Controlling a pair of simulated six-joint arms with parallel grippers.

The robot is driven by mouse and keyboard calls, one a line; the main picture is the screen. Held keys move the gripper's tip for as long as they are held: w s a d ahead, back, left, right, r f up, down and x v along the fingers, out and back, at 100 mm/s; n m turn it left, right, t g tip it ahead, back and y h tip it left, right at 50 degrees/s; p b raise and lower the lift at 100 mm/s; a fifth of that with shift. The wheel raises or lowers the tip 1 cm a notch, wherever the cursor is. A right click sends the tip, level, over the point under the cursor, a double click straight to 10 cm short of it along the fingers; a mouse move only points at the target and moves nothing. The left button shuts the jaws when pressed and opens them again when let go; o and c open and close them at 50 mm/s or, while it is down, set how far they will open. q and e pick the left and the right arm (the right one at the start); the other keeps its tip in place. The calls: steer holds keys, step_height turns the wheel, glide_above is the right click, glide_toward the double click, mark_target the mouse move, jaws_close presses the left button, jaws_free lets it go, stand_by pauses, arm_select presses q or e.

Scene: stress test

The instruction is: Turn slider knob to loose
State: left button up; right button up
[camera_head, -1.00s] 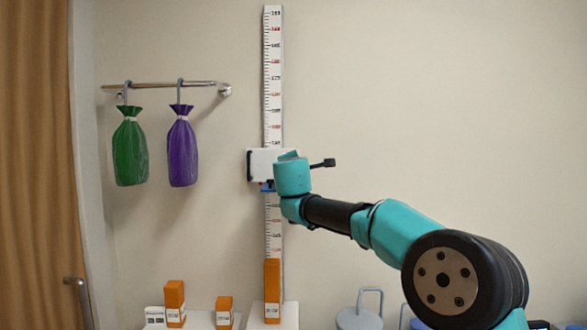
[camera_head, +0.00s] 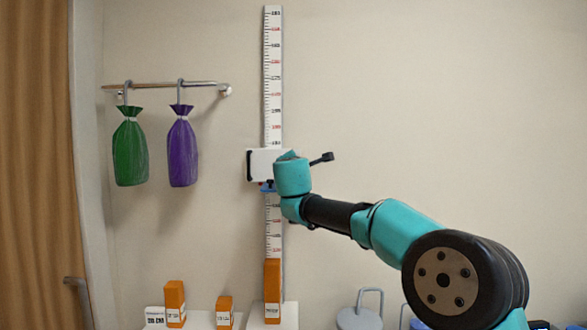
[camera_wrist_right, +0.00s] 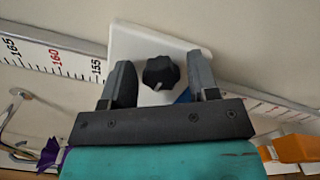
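The white slider (camera_head: 262,163) sits on the upright ruler (camera_head: 273,80) on the wall. In the right wrist view the slider's white plate (camera_wrist_right: 130,42) carries a dark knob (camera_wrist_right: 160,73) with a white mark near its lower edge. My right gripper (camera_wrist_right: 160,62) is open, its two fingers on either side of the knob, with visible gaps between them and it. In the head view my teal wrist hides the knob and the fingers. A small blue part (camera_wrist_right: 184,95) shows beside the knob. My left gripper is not in view.
Green (camera_head: 130,150) and purple (camera_head: 182,150) bags hang from a wall rail (camera_head: 160,85) to the left. Orange boxes (camera_head: 175,303) stand below near the ruler's white base (camera_head: 287,318). A grey handled object (camera_head: 358,318) is at the bottom. The wall right of the ruler is clear.

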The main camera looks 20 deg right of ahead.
steer(key=shift+o, duration=0.5)
steer(key=shift+s, duration=0.1)
steer(key=v, duration=1.7)
steer(key=shift+a, duration=0.15)
steer(key=shift+s, duration=0.1)
